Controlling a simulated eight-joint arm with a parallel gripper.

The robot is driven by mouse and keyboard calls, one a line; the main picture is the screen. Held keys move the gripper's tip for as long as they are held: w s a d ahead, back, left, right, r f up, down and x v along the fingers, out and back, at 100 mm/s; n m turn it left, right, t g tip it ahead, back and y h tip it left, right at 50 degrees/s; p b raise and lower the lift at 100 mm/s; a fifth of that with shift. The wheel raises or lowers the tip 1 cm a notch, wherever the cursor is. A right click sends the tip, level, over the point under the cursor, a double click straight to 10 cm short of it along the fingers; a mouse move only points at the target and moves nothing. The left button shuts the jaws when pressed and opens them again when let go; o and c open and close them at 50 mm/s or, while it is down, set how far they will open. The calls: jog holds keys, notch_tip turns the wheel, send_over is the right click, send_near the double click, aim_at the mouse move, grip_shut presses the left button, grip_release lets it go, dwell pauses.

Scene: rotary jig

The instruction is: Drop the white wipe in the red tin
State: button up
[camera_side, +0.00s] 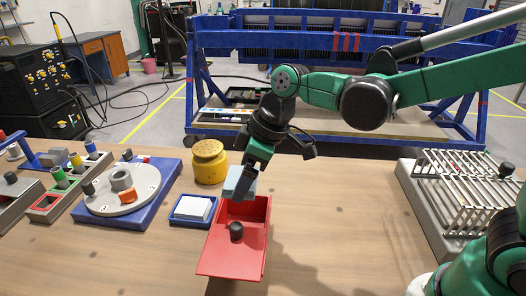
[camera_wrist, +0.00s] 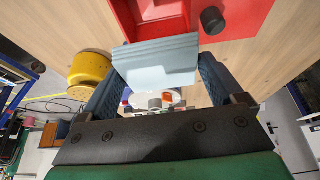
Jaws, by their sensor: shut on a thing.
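My gripper (camera_side: 247,186) is shut on a white wipe (camera_side: 236,180), which looks pale blue-grey. In the wrist view the wipe (camera_wrist: 156,62) spans between the two fingers of my gripper (camera_wrist: 160,78). The red tin (camera_side: 232,262) stands on the table below, its open part at the back and a red lid with a black knob (camera_side: 236,231) towards the front. The held wipe is over the tin's back end, above the rim. In the wrist view the red tin (camera_wrist: 240,14) lies beyond the wipe, which hides part of its opening.
A blue tray (camera_side: 178,221) with a white stack in it sits left of the tin. A yellow pot (camera_side: 208,163) stands behind that tray. A rotary jig (camera_side: 122,190) on a blue base is at the left, and a metal rack (camera_side: 460,190) at the right. Table right of the tin is clear.

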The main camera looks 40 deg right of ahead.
jog(key=shift+f, duration=2.75)
jog(key=o, duration=0.9)
jog(key=shift+o, duration=0.2)
jog(key=shift+r, duration=0.1)
jog(key=shift+r, duration=2.95)
